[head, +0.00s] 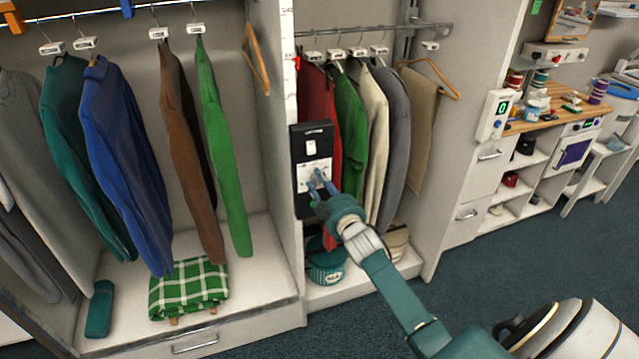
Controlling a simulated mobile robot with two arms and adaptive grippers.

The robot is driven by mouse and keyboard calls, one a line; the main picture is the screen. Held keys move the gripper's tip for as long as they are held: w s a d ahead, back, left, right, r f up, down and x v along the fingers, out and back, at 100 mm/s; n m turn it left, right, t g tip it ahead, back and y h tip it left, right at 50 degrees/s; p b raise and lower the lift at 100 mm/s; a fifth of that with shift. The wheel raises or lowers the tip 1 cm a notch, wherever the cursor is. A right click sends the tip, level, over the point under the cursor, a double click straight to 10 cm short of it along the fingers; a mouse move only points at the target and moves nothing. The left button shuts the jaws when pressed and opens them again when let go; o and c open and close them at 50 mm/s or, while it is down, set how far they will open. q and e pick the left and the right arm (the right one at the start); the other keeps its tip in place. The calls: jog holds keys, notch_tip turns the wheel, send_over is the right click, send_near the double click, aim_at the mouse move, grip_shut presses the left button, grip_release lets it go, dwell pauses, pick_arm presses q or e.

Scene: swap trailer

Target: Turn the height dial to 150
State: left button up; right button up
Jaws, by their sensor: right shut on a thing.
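A black control panel (304,150) is mounted on the white divider between the two wardrobe bays. It has a white switch near its top and a pale dial plate (313,172) in its lower half. My right gripper (318,182) is at the dial plate, shut on what appears to be the dial's knob, which the fingers mostly hide. The dial's setting is too small to read. A white height scale (289,60) with a red marker (296,63) runs up the divider above the panel. My left gripper is out of view.
Clothes hang on both sides of the panel, including a green garment (222,150) and a red one (318,100). A teal round box (326,262) stands below. A shelf unit with a wooden top (560,108) is at the right. The dark carpet is clear.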

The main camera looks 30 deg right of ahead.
jog(key=shift+s+f, duration=0.1)
jog(key=shift+f, duration=0.15)
jog(key=o, duration=1.1)
jog(key=shift+d, duration=0.1)
jog(key=shift+o, duration=0.2)
jog(key=shift+r, duration=0.1)
jog(key=shift+s, duration=0.25)
jog(key=v, duration=1.1)
jog(key=shift+s, duration=0.25)
